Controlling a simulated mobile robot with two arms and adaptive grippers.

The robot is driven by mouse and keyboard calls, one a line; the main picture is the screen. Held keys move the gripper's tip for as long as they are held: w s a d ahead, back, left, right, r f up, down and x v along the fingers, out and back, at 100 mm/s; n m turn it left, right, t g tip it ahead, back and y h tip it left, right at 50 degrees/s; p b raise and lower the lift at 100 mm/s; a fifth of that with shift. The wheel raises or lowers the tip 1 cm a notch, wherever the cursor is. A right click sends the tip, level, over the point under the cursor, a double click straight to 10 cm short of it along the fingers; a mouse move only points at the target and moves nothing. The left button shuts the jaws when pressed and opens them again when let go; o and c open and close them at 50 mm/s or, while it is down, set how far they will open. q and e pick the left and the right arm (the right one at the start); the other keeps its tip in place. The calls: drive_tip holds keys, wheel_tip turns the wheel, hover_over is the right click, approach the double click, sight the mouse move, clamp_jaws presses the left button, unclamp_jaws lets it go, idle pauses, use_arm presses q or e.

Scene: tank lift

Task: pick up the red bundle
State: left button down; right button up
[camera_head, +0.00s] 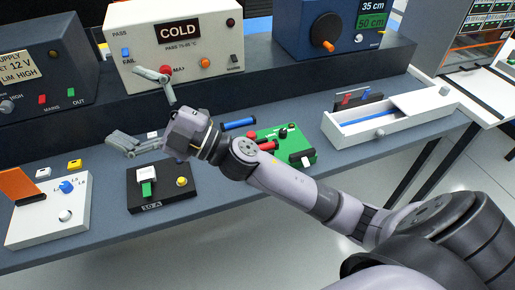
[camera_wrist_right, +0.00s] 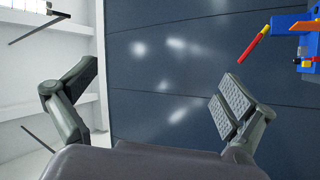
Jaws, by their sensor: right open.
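A short red roll (camera_head: 268,146), which looks like the red bundle, lies on the bench at the left edge of the green box, partly hidden behind my right arm. My right gripper (camera_head: 125,106) is open and empty, to the left of the roll, with its fingers spread in front of the COLD box. In the right wrist view its two fingers (camera_wrist_right: 160,92) stand wide apart with nothing between them. A red stick with a yellow end (camera_wrist_right: 254,45) shows at the upper right there; I cannot tell whether it is the bundle. My left gripper is not in view.
A blue roll (camera_head: 238,124) lies behind the arm. Around it are the green box (camera_head: 290,150), a black switch block (camera_head: 165,202), a white box with a blue knob (camera_head: 48,222) and a white open tray (camera_head: 392,118). The COLD box (camera_head: 190,50) stands on the raised shelf behind.

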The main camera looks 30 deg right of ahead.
drive_tip(key=s+a+n+g+y, duration=0.3)
drive_tip(key=a+n+g, duration=0.2)
drive_tip(key=n+g, duration=0.5)
drive_tip(key=n+g+h, duration=0.2)
drive_tip(key=g+h, duration=0.4)
drive_tip(key=h, duration=1.4)
hover_over(259, 147)
wheel_tip(259, 147, down, 10)
drive_tip(key=f, duration=0.3)
drive_tip(key=f+p, duration=0.1)
drive_tip(key=f, duration=0.7)
drive_tip(key=shift+s+a+p, duration=0.25)
drive_tip(key=shift+a+p, duration=0.1)
drive_tip(key=shift+f+p, duration=0.4)
drive_tip(key=shift+f, duration=0.2)
drive_tip(key=f, duration=0.1)
drive_tip(key=f+p, duration=0.1)
drive_tip(key=f, duration=0.1)
drive_tip(key=shift+s+d+f, duration=0.15)
drive_tip(key=shift+d+f, duration=0.05)
drive_tip(key=shift+f, duration=0.45)
